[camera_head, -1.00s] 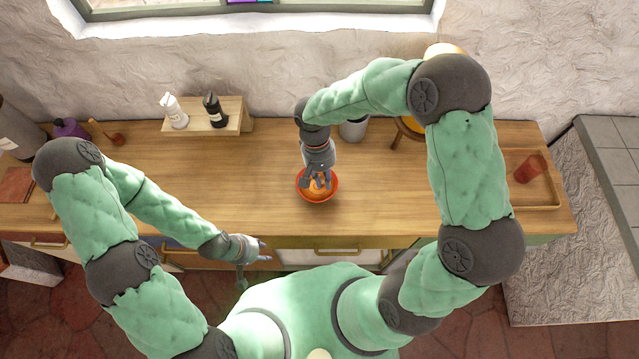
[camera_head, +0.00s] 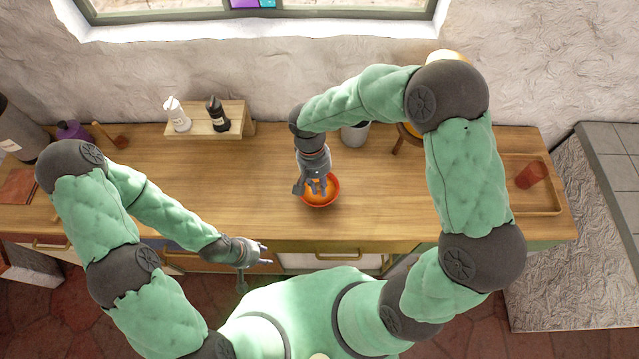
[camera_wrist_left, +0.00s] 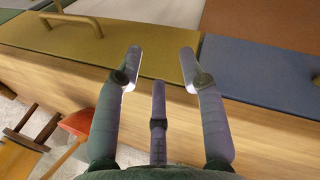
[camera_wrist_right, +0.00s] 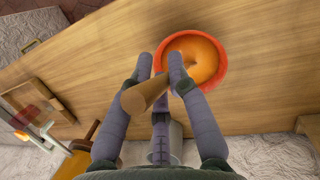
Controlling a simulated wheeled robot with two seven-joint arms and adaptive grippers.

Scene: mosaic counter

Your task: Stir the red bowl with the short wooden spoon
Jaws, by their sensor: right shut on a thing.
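The red bowl (camera_head: 337,193) stands on the counter's middle near its front edge, holding orange contents; it also shows in the right wrist view (camera_wrist_right: 222,62). My right gripper (camera_head: 322,184) is over the bowl's left part. In the right wrist view my right gripper (camera_wrist_right: 160,75) is shut on the short wooden spoon (camera_wrist_right: 146,92), whose handle end points toward the camera. The spoon's lower end is hidden behind the fingers, so I cannot tell how deep it sits. My left gripper (camera_head: 264,254) is open and empty in front of the counter; its spread fingers show in the left wrist view (camera_wrist_left: 160,70).
A small wooden shelf (camera_head: 240,118) with a white bottle (camera_head: 177,115) and a black bottle (camera_head: 217,115) stands at the back. A grey cup (camera_head: 354,134) stands behind the bowl. A tray (camera_head: 543,204) with a red cup (camera_head: 529,175) is at right. The counter left of the bowl is clear.

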